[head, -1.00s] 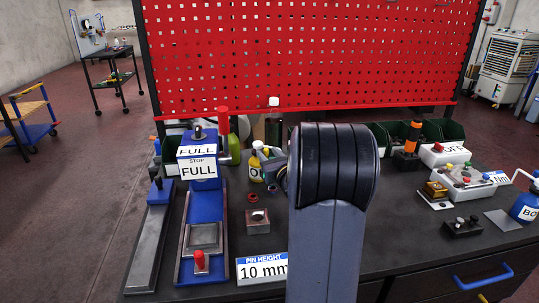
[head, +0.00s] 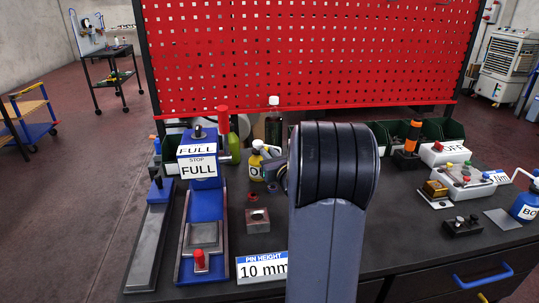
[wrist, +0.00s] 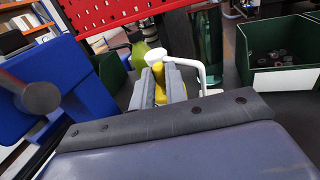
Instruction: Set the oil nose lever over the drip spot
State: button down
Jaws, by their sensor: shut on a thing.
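A yellow oil bottle (head: 255,168) with a white top and a partly hidden label stands behind the small metal block in the head view. In the wrist view the oil nose lever shows as a white round cap (wrist: 147,52) with a white bent tube (wrist: 199,68) at its right and yellow below. My gripper (wrist: 160,82) has its two grey fingers shut on the yellow part under the cap. In the head view my arm hides most of the gripper. I cannot make out the drip spot.
A blue "FULL" stop fixture (head: 197,170) stands at left. A small metal block (head: 257,221) and a "10 mm" sign (head: 262,267) lie in front of the bottle. Green bins (head: 440,130) line the back under the red pegboard (head: 300,60).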

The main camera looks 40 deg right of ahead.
aim_at(279, 149)
jog(key=shift+d, duration=0.1)
jog(key=shift+w+d+n+g+y+p, duration=0.15)
jog(key=shift+d+n+y+p, duration=0.45)
jog(key=shift+n+y, duration=0.7)
jog(key=shift+w+d+n+g+y+p, duration=0.1)
jog(key=shift+d+n+y+p, duration=0.55)
jog(key=shift+y, duration=1.2)
jog(key=shift+w+d+n+g+y+p, duration=0.15)
jog(key=shift+d+n+y+p, duration=0.45)
jog(key=shift+n+y, duration=0.7)
jog(key=shift+m+y, duration=0.25)
jog(key=c, duration=1.4)
grip_release()
jog(key=shift+s, duration=0.1)
jog(key=b+v, duration=0.1)
jog(key=v, duration=0.9)
jog(key=shift+s, duration=0.35)
jog(key=shift+w+d+r, duration=0.1)
